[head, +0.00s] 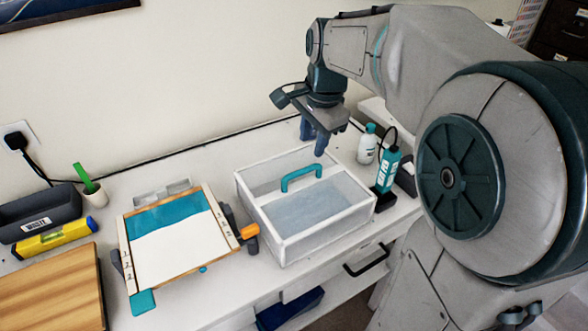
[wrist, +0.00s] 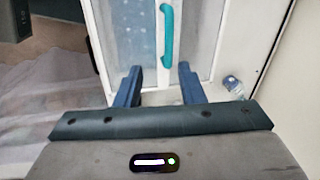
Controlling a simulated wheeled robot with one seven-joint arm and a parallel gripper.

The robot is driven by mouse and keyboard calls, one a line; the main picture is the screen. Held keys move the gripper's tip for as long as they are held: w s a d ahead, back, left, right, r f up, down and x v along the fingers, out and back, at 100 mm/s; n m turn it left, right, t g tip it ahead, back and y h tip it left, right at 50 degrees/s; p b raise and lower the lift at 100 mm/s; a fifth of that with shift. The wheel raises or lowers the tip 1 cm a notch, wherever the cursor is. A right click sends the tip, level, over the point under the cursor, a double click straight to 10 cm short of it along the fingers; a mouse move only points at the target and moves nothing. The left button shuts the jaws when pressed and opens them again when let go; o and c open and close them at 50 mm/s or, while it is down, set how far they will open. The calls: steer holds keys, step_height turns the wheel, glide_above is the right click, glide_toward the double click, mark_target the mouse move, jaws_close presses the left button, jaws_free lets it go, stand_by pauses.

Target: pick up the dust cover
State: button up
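The dust cover (head: 322,222) is a clear box with white edges on the white table. It looks upright, with a teal arched handle (head: 301,173) on its top. My gripper (head: 318,143) is above the table near the cover's back right side, apart from the handle. In the wrist view the gripper (wrist: 158,70) is open and empty. The handle (wrist: 167,38) lies ahead of the fingertips there, roughly in line with the gap between them, and the cover (wrist: 198,42) fills the upper middle.
Left of the cover lies a wooden-framed board (head: 173,248) with teal and white areas, an orange-handled clamp (head: 250,231) between them. Right of the cover stand a white bottle (head: 367,146) and a teal bottle (head: 387,171). A yellow level (head: 55,238) and a wooden board (head: 55,290) lie far left.

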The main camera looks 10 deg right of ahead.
mark_target(303, 169)
steer(key=shift+m, duration=0.5)
steer(key=w+f, duration=0.1)
steer(key=f, duration=0.4)
steer(key=w+f, duration=0.1)
steer(key=f, duration=0.1)
steer(key=shift+w+a+f, duration=0.15)
steer(key=shift+w+f, duration=0.15)
steer(key=shift+f, duration=0.1)
steer(key=shift+w+a+f+p, duration=0.1)
steer(key=shift+w+f+p, duration=0.15)
steer(key=shift+f, duration=0.6)
steer(key=shift+w+a+f+p, duration=0.1)
steer(key=shift+w+f+p, duration=0.15)
steer(key=shift+f, duration=0.6)
steer(key=shift+w+a+f+p, duration=0.1)
steer(key=shift+w+f+p, duration=0.15)
steer(key=shift+f, duration=0.6)
jaws_close()
